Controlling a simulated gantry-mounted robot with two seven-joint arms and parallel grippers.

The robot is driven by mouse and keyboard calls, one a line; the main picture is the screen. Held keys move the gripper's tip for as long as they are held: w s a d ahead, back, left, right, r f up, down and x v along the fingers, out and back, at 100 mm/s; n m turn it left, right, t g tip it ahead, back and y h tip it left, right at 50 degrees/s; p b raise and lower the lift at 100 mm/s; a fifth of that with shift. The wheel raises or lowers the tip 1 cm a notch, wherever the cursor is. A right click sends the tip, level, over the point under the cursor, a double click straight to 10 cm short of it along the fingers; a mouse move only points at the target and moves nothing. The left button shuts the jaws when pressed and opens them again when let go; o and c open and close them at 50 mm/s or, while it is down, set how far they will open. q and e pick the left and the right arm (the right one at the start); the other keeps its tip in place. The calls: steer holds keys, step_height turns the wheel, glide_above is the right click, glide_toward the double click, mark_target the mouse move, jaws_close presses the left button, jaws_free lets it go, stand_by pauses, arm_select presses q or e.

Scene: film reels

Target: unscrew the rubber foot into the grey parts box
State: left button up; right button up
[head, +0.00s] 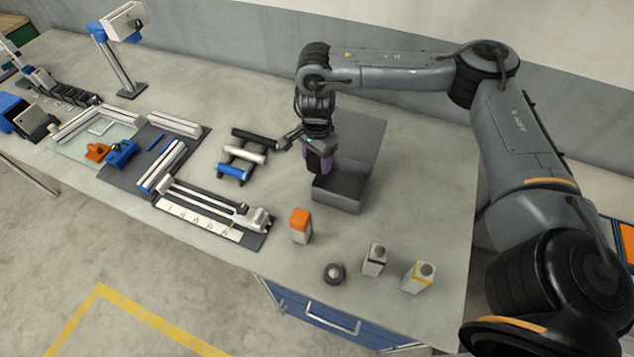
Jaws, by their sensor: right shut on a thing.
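My right gripper (320,168) points down at the near left part of the grey parts box (339,195), at or just above its opening. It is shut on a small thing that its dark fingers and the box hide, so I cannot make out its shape. The grey parts box stands on the table with its lid (358,138) raised at the back. I cannot clearly pick out the rubber foot. My left gripper is not in view.
Left of the box is a rack with black, white and blue rollers (235,172). In front stand an orange-topped bottle (300,226), a dark round piece (334,273) and two pale bottles (375,260), (418,278). Table right of the box is clear.

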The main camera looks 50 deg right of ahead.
steer(key=s+d+f+m, duration=0.1)
steer(key=s+d+f, duration=0.1)
steer(key=s+d, duration=0.3)
steer(key=b, duration=0.2)
glide_toward(341, 189)
steer(key=shift+f, duration=3.35)
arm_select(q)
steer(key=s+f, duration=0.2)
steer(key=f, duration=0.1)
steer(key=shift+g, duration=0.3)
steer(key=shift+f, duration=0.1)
arm_select(e)
steer(key=shift+f, duration=0.15)
steer(key=o, duration=1.2)
steer(key=shift+c, duration=0.2)
